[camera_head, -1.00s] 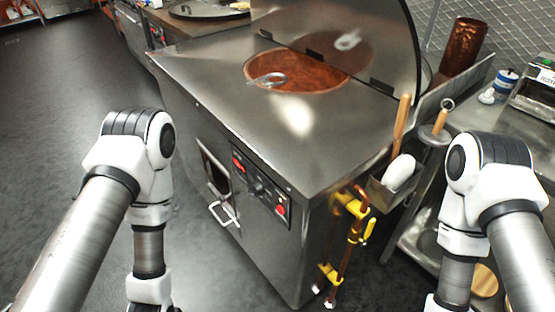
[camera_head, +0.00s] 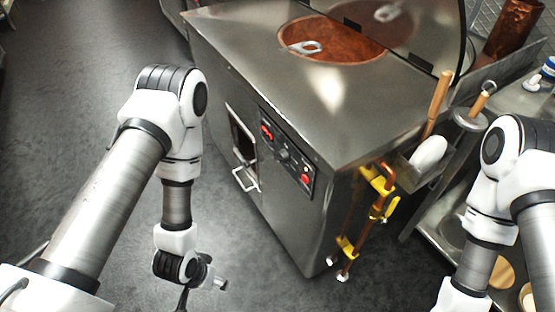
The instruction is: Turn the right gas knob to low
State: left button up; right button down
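The steel tandoor oven (camera_head: 300,95) stands ahead with a dark control panel (camera_head: 287,155) on its front face. The panel has a red display, small dark knobs near its middle and a red control at its lower right. The knobs are too small to read their settings. Copper gas pipes with yellow fittings (camera_head: 380,212) run down the oven's right side. My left arm hangs left of the panel, apart from the oven; its wrist shows at the bottom, but its fingertips do not. My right arm is at the right edge, with its gripper below the frame.
A holder with a white object (camera_head: 428,155) and wooden-handled tools sticks out at the oven's right corner. A steel side table (camera_head: 510,110) stands at the right, close to my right arm. The dark floor (camera_head: 80,90) at the left is clear.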

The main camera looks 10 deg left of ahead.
pick_arm(q)
jog(key=w+d+m+t+h+b, duration=0.1)
jog(key=w+d+m+t+h, duration=0.15)
jog(key=w, duration=0.65)
jog(key=m+t+h+b, duration=0.6)
jog(key=t+h+b, duration=0.25)
jog(key=b, duration=0.35)
send_near(276, 160)
jog(key=x, duration=0.3)
jog(key=shift+h, duration=0.3)
jog(key=x, duration=0.7)
jog(key=shift+d+f, duration=0.1)
jog(key=shift+f, duration=0.05)
jog(key=c, duration=1.1)
